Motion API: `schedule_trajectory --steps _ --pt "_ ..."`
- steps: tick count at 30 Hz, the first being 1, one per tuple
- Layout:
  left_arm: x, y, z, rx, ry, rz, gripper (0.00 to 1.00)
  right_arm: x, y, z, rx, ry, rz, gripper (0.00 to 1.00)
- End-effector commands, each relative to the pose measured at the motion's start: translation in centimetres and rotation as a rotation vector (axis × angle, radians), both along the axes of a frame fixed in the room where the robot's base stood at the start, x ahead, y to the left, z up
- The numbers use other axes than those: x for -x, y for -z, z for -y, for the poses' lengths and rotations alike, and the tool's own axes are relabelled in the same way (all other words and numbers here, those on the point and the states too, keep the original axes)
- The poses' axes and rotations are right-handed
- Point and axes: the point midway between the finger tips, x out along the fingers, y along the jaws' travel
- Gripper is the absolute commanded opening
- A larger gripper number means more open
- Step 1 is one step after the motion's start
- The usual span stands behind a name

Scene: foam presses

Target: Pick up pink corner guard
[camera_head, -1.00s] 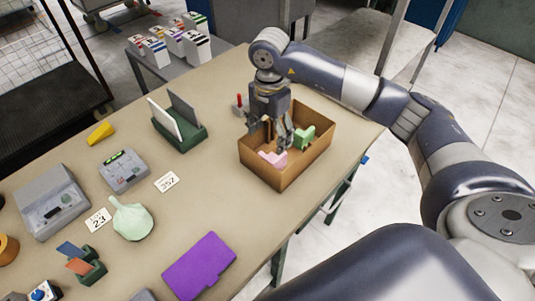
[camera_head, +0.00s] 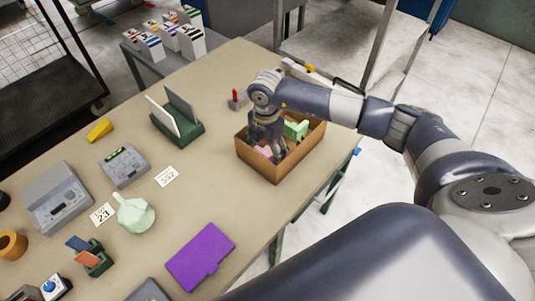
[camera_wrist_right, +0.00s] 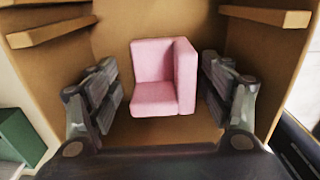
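The pink corner guard (camera_wrist_right: 160,80) lies on the floor of the brown box. In the right wrist view it sits between the two open fingers of my right gripper (camera_wrist_right: 160,95), with a gap on each side. In the head view my right gripper (camera_head: 272,152) points down into the brown box (camera_head: 275,170), and the pink corner guard (camera_head: 264,152) is partly hidden by it. A green corner guard (camera_head: 296,130) is at the far right inside the box. My left gripper is out of view.
A green holder with upright plates (camera_head: 180,128) stands left of the box. A purple case (camera_head: 201,256), a pale green pouch (camera_head: 135,214) and a grey device (camera_head: 124,166) lie on the table. The table's right edge is close to the box.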

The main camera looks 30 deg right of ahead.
Motion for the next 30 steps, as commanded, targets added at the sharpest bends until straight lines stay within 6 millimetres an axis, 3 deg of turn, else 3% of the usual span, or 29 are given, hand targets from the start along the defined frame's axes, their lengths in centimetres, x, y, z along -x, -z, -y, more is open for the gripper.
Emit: schedule_trajectory --steps 1,5,6,19,30 --pt "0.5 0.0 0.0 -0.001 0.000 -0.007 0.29 0.0 0.0 0.0 0.000 0.000 0.000 0.64" --pt "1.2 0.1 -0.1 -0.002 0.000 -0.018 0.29 0.0 0.0 0.0 0.000 0.000 0.000 0.35" --pt "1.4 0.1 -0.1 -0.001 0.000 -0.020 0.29 0.0 0.0 0.0 0.000 0.000 0.000 0.33" --pt "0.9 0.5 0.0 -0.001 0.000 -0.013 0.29 -0.1 -0.9 0.0 -0.001 0.000 0.002 0.33" --pt "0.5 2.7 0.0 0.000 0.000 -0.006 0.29 -0.1 -7.8 0.0 0.000 0.000 0.005 0.33"
